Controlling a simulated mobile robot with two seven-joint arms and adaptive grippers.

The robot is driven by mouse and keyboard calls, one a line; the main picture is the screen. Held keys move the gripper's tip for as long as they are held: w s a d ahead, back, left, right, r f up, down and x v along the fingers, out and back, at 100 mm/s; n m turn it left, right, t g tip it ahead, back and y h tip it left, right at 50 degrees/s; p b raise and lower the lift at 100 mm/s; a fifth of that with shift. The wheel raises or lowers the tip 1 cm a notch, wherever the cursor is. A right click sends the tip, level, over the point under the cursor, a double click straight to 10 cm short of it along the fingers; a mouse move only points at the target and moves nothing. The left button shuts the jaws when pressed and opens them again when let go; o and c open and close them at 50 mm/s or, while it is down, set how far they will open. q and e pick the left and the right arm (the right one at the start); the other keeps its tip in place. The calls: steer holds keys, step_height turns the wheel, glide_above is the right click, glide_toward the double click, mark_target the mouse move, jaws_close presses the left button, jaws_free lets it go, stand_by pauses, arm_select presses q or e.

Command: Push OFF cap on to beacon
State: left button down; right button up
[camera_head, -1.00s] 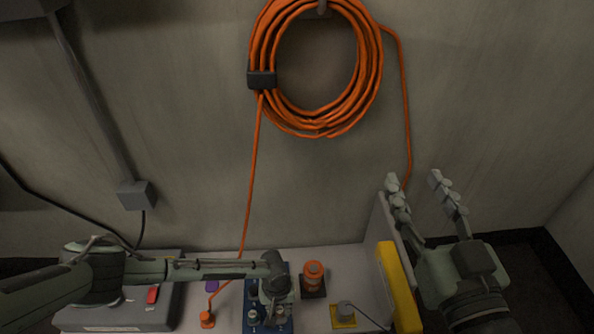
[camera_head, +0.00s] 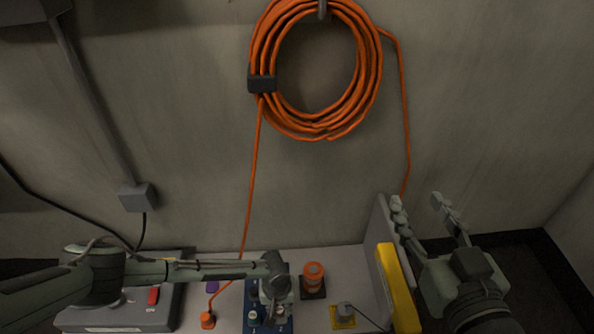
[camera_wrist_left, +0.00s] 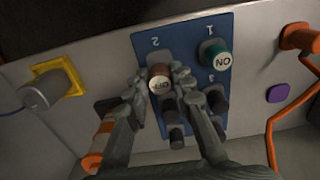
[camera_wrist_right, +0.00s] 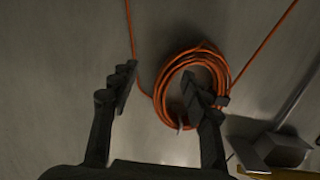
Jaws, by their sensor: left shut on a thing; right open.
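The OFF cap (camera_wrist_left: 160,84), reddish brown with a pale lettered top, is between the fingers of my left gripper (camera_wrist_left: 157,76). My left gripper is shut on it, low over the blue board (camera_wrist_left: 187,27) near the number 2. I cannot tell whether the cap is still seated on the board. My left gripper (camera_head: 277,300) also hides part of the board in the head view. The orange beacon (camera_head: 313,271) stands upright on a dark base just right of the board. My right gripper (camera_head: 417,202) is open and empty at the right, near the upright panel.
A green ON cap (camera_wrist_left: 217,58) sits on the board near the number 1. An orange plug (camera_head: 208,319), a grey plug on a yellow plate (camera_head: 343,314) and a grey box (camera_head: 120,318) flank it. A yellow-faced panel (camera_head: 397,285) stands right. Orange cable (camera_head: 372,75) hangs on the wall.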

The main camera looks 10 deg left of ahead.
mark_target(280, 309)
arm_select(q)
steer(key=shift+r+p, duration=0.85)
steer(key=shift+p, duration=0.05)
steer(key=shift+r+p, duration=0.4)
steer(key=shift+p, duration=0.05)
steer(key=shift+r+p, duration=0.35)
steer(key=shift+p, duration=0.1)
arm_select(e)
steer(key=s+d+f+g+h, duration=0.2)
steer(key=s+d+f+g, duration=0.2)
steer(key=d+f, duration=0.2)
steer(key=s+d+f+m+g+h, duration=0.1)
steer(key=s+d+f+g+h, duration=0.2)
steer(key=d+f, duration=0.3)
steer(key=shift+s+f+g, duration=0.65)
steer(key=shift+s+g, duration=0.1)
steer(key=shift+g, duration=0.15)
stand_by(1.3)
arm_select(q)
steer(key=shift+w, duration=0.1)
steer(key=w+d+r+n, duration=0.6)
steer(key=w+d+r, duration=0.1)
steer(key=w+r, duration=0.45)
steer(key=shift+w+d+f, duration=0.1)
steer(key=shift+w+f, duration=0.05)
steer(key=shift+f, duration=2.95)
arm_select(e)
steer(key=shift+a, duration=0.1)
